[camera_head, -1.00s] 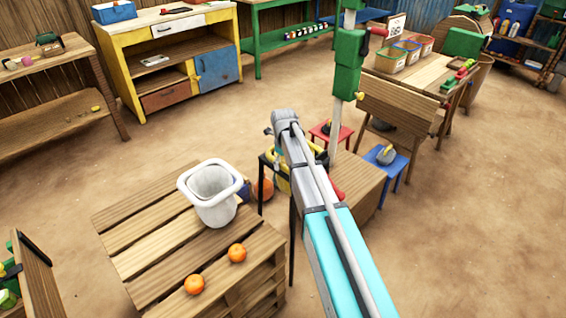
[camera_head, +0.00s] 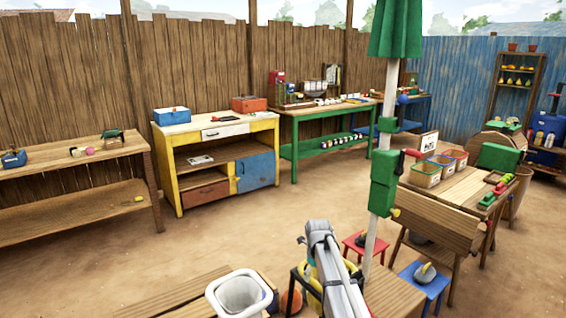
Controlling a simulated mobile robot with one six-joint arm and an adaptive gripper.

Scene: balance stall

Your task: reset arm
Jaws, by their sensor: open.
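My arm (camera_head: 338,285) rises from the bottom edge, right of the middle, and only its upper grey links show. My gripper is not visible in this view, so I cannot see its fingers. The arm stands just right of a white square-rimmed bin (camera_head: 241,294) and in front of a yellow item on a dark stand, which it partly hides.
A slatted wooden table (camera_head: 165,298) is at the bottom left. A green post box (camera_head: 383,183) on a pole and a wooden stall table (camera_head: 452,190) stand right. Red (camera_head: 357,243) and blue (camera_head: 432,284) stools are nearby. Bare ground (camera_head: 240,228) lies left of centre.

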